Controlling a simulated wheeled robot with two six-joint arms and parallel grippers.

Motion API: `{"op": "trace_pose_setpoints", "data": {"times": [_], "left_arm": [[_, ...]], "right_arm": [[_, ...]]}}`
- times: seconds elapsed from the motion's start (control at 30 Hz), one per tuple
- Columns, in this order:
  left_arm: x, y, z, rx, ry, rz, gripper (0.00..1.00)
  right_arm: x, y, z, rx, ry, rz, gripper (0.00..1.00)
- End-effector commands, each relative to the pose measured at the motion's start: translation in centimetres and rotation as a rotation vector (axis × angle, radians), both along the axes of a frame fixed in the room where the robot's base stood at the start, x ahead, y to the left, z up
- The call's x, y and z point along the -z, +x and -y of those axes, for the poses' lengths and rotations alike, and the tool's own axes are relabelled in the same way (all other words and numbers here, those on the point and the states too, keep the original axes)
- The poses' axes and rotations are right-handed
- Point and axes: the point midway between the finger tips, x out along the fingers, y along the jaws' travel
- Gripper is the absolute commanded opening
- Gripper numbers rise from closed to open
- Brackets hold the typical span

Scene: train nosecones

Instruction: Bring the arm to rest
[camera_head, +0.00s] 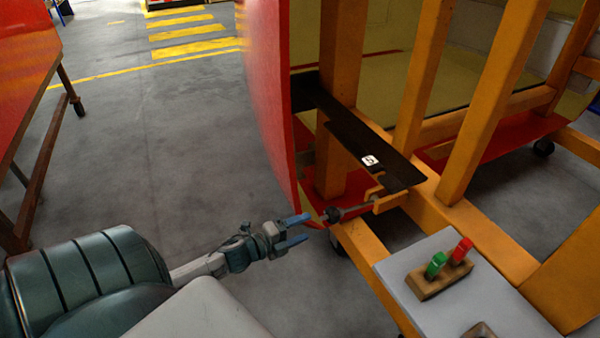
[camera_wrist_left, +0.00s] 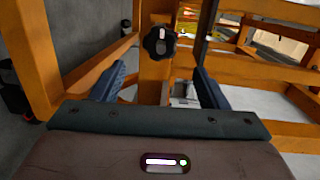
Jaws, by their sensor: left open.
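My left gripper (camera_head: 299,230) reaches in from the left in the head view, its blue fingers apart and nothing between them. Its fingertips are close to a dark knob (camera_head: 332,214) on a rod at the orange frame (camera_head: 352,240). In the left wrist view my left gripper (camera_wrist_left: 158,88) shows both blue fingers spread. The black knob (camera_wrist_left: 160,42) is ahead of them, and I see no contact. My right gripper is in neither view.
A red curved nosecone panel (camera_head: 268,90) stands beside the orange frame. A grey shelf (camera_head: 400,268) carries a wooden block (camera_head: 430,287) with a green and a red item (camera_head: 461,250). Another red panel on a stand (camera_head: 25,70) is at left. Grey floor (camera_head: 170,150) between is clear.

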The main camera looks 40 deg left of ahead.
Motion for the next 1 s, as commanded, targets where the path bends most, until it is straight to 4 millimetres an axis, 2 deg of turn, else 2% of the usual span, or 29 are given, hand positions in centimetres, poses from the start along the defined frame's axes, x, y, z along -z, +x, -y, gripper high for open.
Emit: {"op": "trace_pose_setpoints", "data": {"times": [0.47, 0.57, 0.67, 0.77, 0.9, 1.0], "left_arm": [[0.0, 0.0, 0.0, -0.001, 0.0, 0.0, 0.68], [1.2, -0.1, -0.5, -0.024, -0.019, -0.024, 0.68], [4.8, -0.5, -2.0, -0.099, -0.081, -0.1, 0.68], [10.9, -2.0, -4.1, -0.226, -0.189, -0.224, 0.68], [20.8, -6.0, -6.0, -0.437, -0.367, -0.423, 0.68], [27.4, -10.0, -6.2, -0.588, -0.487, -0.56, 0.68]], "right_arm": [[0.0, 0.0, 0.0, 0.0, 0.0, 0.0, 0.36], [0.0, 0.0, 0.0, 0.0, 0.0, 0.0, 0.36], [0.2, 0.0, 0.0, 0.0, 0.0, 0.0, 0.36], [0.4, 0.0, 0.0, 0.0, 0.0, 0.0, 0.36], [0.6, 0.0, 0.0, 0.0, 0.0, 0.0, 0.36], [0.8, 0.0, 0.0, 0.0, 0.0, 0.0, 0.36]]}}
